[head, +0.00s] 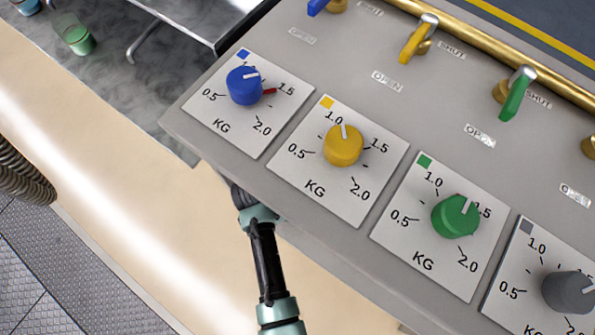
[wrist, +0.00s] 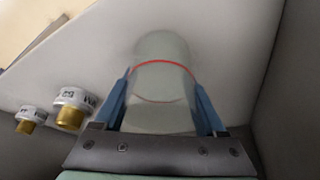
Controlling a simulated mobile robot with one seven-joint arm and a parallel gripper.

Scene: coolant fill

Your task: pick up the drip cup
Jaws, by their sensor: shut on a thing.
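The drip cup (wrist: 162,78) is a pale, see-through cup with a red line around it, seen in the wrist view. My gripper (wrist: 161,90) has its two blue fingers closed on the cup's left and right sides. The cup is in front of a pale grey surface; whether it touches that surface I cannot tell. In the head view my arm reaches up under the front edge of the grey control panel (head: 268,172). The panel hides my gripper and the cup there.
The panel carries blue (head: 244,86), yellow (head: 343,146), green (head: 455,216) and grey (head: 570,292) KG dials, with levers behind. Two brass-tipped nozzles (wrist: 70,110) are left of my gripper in the wrist view. A glass of green liquid (head: 76,36) stands at upper left.

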